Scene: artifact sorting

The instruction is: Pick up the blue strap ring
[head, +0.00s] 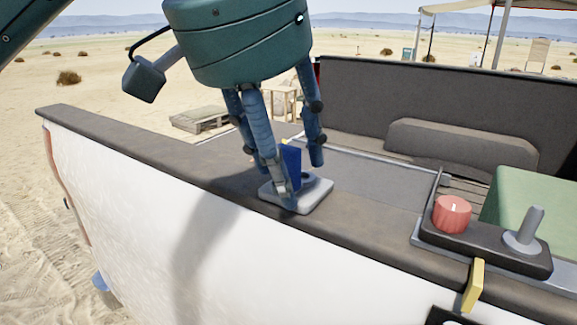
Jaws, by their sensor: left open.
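A small blue piece (291,156), which looks like the blue strap ring, stands upright on a light grey plate (318,190) on the truck's side rail. Its ring shape is not clear, as a finger hides part of it. My left gripper (300,178) comes down from above, open, with its fingers around the blue piece. One finger reaches down to the front of the plate and another hangs behind it. I cannot tell whether any finger touches the blue piece. My right gripper is not in view.
The dark side rail (165,145) runs across the white truck side. To the right is a black panel with a red knob (452,213) and a grey lever (529,228), with a yellow tab (473,285) below. A green box (540,205) stands behind.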

